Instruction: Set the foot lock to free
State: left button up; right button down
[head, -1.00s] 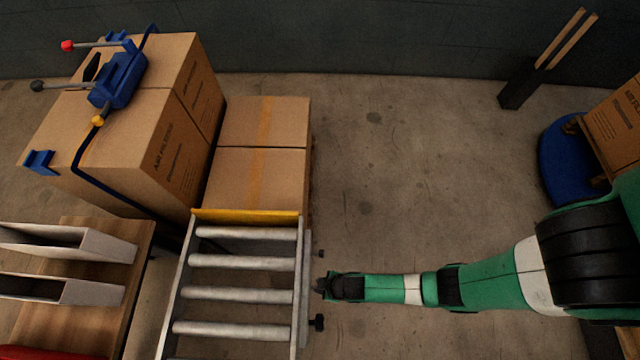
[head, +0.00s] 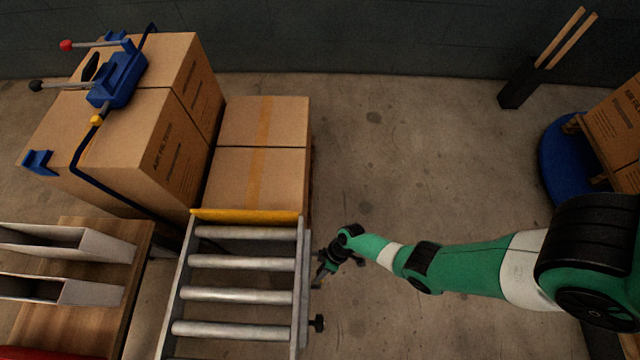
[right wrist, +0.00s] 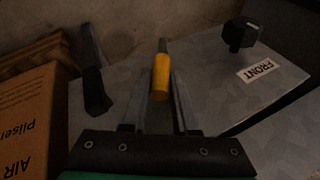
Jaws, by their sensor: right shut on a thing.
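My right gripper (head: 322,276) is beside the right side rail of the roller conveyor (head: 303,290). In the right wrist view its two fingers (right wrist: 160,96) are shut on a lever with a yellow grip (right wrist: 160,76). A dark lever (right wrist: 94,80) stands to the left of the fingers, apart from them. A black knob (right wrist: 240,34) and a white label reading "FRONT" (right wrist: 259,80) are to the right, on a grey metal panel. I see no label for free or locked. My left gripper is not in view.
Stacked cartons (head: 262,180) stand behind the conveyor's yellow end bar (head: 247,215). A black knob (head: 317,323) sticks out of the right rail. A blue strapping tool (head: 118,78) rests on the large carton.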

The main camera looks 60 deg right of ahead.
jog(key=shift+w+d+f+y+b, duration=0.15)
jog(key=shift+d+f+y+b, duration=0.15)
jog(key=shift+d+f+y, duration=0.15)
jog(key=shift+g, duration=0.3)
jog(key=shift+r+y, duration=0.1)
jog(key=shift+y, duration=0.15)
jog(key=shift+r, duration=0.1)
jog(key=c, duration=0.7)
grip_release()
jog(key=shift+d, duration=0.1)
